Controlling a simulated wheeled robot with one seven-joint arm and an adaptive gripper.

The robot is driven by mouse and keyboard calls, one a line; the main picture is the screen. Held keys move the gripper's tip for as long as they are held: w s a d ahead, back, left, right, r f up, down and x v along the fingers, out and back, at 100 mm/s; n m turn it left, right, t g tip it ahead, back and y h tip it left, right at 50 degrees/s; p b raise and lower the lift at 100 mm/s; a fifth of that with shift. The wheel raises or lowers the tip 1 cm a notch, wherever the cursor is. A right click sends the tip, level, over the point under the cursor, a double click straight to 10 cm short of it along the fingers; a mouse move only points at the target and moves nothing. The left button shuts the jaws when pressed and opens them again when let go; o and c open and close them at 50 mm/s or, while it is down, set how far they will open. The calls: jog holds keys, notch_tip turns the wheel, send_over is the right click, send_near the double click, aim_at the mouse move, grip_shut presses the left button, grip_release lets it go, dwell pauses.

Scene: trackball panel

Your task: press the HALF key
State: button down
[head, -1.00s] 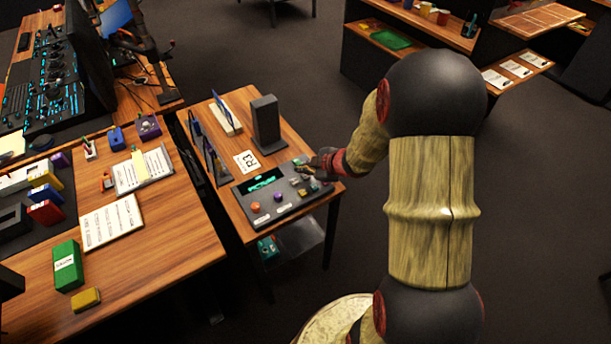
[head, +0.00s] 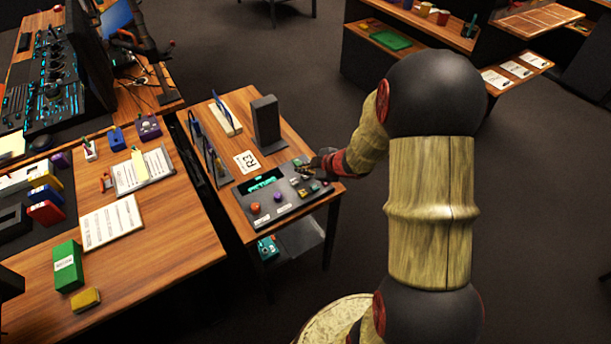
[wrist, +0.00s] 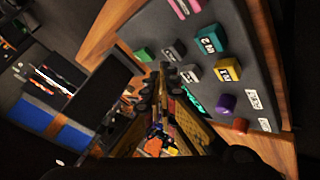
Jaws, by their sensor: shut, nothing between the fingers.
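The dark grey key panel (head: 296,203) lies on the small wooden table, with a lit teal display (head: 263,181). In the wrist view the panel (wrist: 262,62) shows a green key (wrist: 145,55), two grey keys (wrist: 176,50) (wrist: 195,73), a teal key (wrist: 210,39) and a yellow key (wrist: 228,70). The markings are too small to read, so I cannot tell which key is HALF. My gripper (head: 304,169) is over the panel's right part; its fingers (wrist: 163,76) are shut and empty. They look close to the green and grey keys; contact cannot be told.
A purple ball (wrist: 225,103) and a red knob (wrist: 238,125) sit on the panel. A dark upright stand (head: 266,121) and an R3 card (head: 247,162) are behind it. A larger desk (head: 180,245) stands to the left. Open floor lies right of the small table.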

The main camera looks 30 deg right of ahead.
aim_at(305, 177)
jog(key=shift+f, duration=0.35)
jog(key=shift+f+b, duration=0.35)
jog(key=shift+f, duration=0.15)
dwell(0.7)
jog(key=shift+r, duration=0.2)
jog(key=shift+r+p, duration=0.7)
jog(key=shift+p, duration=0.35)
jog(key=shift+r, duration=0.1)
notch_tip(305, 177, up, 5)
jog(key=p, duration=0.5)
dwell(0.6)
